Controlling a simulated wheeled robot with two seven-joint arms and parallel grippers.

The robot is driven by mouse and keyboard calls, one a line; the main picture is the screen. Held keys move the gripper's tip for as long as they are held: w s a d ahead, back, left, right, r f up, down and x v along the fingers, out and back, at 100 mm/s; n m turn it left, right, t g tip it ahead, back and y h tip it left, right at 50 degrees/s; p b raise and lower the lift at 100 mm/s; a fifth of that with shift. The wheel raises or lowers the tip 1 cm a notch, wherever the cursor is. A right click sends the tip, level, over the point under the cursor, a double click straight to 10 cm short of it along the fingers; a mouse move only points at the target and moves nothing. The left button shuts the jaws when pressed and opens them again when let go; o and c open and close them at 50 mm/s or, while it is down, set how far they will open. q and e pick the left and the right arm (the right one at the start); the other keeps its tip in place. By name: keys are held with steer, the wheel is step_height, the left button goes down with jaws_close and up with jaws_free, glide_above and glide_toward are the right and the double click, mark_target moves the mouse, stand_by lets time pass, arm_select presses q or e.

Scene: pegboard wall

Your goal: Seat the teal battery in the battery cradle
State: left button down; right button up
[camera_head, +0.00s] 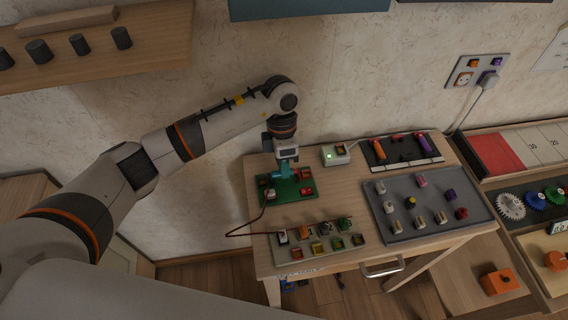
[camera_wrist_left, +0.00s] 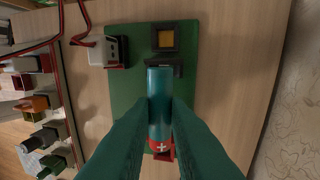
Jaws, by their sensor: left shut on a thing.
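The teal battery (camera_wrist_left: 159,100) is held between the fingers of my left gripper (camera_wrist_left: 158,125) in the left wrist view, its red plus-marked end toward the bottom. My left gripper (camera_head: 284,162) is shut on it above the green board (camera_head: 290,196) in the head view. The board (camera_wrist_left: 122,75) also shows behind the battery in the wrist view. A black end piece (camera_wrist_left: 177,70), apparently of the battery cradle, shows by the battery's upper end, and a red piece shows by its lower end. The battery and fingers hide the rest; I cannot tell whether the battery touches it.
A white part (camera_wrist_left: 103,50) with wires sits on the board's left side. A tray of small coloured parts (camera_head: 308,252) lies in front of the board. A grey tray (camera_head: 430,232) with several pegs and a white box (camera_head: 337,155) stand to the right.

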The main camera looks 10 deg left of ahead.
arm_select(q)
steer(key=shift+f+b, duration=0.8)
steer(key=shift+f, duration=0.15)
steer(key=c, duration=1.3)
jaws_free()
steer(key=shift+r, duration=0.15)
steer(key=shift+r+p, duration=1.45)
steer(key=shift+r, duration=0.95)
